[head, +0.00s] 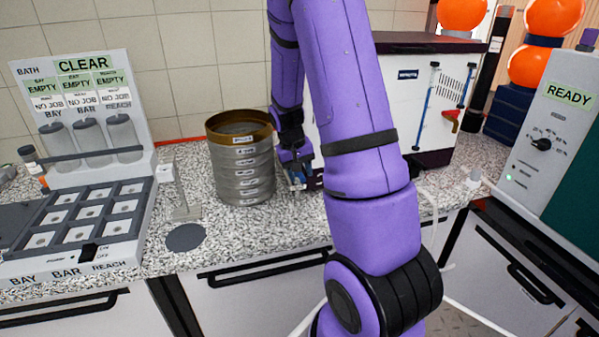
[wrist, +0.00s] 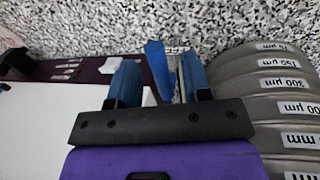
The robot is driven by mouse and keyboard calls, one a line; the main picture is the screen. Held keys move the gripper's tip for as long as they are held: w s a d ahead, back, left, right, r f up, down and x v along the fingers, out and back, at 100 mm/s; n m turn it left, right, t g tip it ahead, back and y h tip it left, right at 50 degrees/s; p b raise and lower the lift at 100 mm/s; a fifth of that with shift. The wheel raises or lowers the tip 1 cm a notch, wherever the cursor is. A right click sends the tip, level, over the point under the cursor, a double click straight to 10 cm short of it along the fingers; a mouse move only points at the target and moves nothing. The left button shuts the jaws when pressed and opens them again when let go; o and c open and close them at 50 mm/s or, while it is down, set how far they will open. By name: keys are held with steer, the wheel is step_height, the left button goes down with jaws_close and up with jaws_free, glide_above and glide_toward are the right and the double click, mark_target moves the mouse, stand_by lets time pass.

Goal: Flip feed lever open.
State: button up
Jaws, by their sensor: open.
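My gripper (wrist: 158,62) is open, with its two blue fingers apart in the wrist view. A blue, flat, tilted piece (wrist: 156,70) shows between the fingertips and may be the feed lever. I cannot tell whether either finger touches it. In the head view my gripper (head: 297,178) is low over the counter, just right of the sieve stack, and partly hidden by my arm. The white machine (head: 425,115) behind my arm has a dark top; much of its front is hidden. Its dark base edge (wrist: 85,68) with small pale labels shows in the wrist view.
The sieve stack (head: 240,165) stands close beside my gripper, and its labelled rings (wrist: 285,85) fill the right of the wrist view. A bath panel with a tray (head: 75,220) is at left. A grey unit reading READY (head: 555,125) is at right. Speckled counter (head: 270,232) is clear in front.

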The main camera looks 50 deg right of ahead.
step_height(320, 180, up, 10)
steer(key=w+a, duration=0.1)
steer(key=shift+a+r, duration=0.25)
steer(key=shift+a, duration=0.15)
stand_by(0.5)
steer(key=s+a+r+n+t, duration=0.1)
steer(key=s+a+r+t, duration=0.15)
steer(key=a+r, duration=0.4)
steer(key=s+a+r+n+t, duration=0.1)
steer(key=s+a+r+n, duration=0.1)
steer(key=s+a+r, duration=0.4)
steer(key=s+a+r+n+t+y, duration=0.1)
steer(key=s+a+r+n+t, duration=0.2)
steer(key=s+a, duration=0.7)
steer(key=shift+s+a+r+y, duration=0.25)
steer(key=shift+a+r+y, duration=0.15)
steer(key=shift+a, duration=0.3)
steer(key=shift+d, duration=0.1)
